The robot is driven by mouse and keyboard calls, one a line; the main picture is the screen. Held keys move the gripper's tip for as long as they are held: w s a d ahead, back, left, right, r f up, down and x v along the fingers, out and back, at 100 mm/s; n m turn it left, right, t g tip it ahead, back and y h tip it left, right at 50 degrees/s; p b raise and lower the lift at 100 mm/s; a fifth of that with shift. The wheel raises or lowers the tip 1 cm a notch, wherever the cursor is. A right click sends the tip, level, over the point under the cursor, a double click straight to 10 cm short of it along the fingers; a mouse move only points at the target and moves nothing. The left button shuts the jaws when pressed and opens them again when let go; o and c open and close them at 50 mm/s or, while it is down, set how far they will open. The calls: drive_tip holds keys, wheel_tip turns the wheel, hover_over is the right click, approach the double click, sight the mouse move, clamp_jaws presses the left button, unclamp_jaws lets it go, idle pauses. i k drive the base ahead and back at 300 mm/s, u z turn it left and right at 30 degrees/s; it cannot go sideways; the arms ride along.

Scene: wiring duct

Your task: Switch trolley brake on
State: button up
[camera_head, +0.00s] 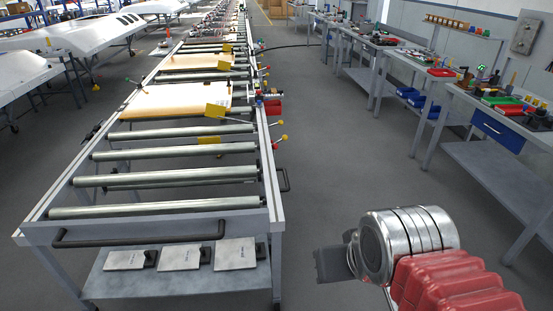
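A long grey roller trolley (272,195) runs from the foreground to the far back, left of centre. It has a dark bar handle (140,241) across its near end. Small levers with coloured ball ends (280,137) stick out along its right side. I cannot tell which part is the brake. The trolley's right feet and any wheels are mostly out of view or too small to make out. My gripper (334,263) is a dark block at lower right, right of the trolley's near end and apart from it. Its fingers are not clear, and nothing shows held in it.
Cream panels (172,99) lie on the rollers further back. Pale plates (180,257) lie on the trolley's lower shelf. Workbenches (480,117) with tools and bins line the right side. White shells (80,35) on stands fill the left. The grey floor (345,165) between trolley and benches is clear.

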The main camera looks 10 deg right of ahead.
sight(275, 146)
drive_tip(key=u, duration=0.05)
drive_tip(key=i, duration=1)
drive_tip(key=z, duration=1.45)
drive_tip(key=i, duration=2.05)
drive_tip(key=z, duration=0.05)
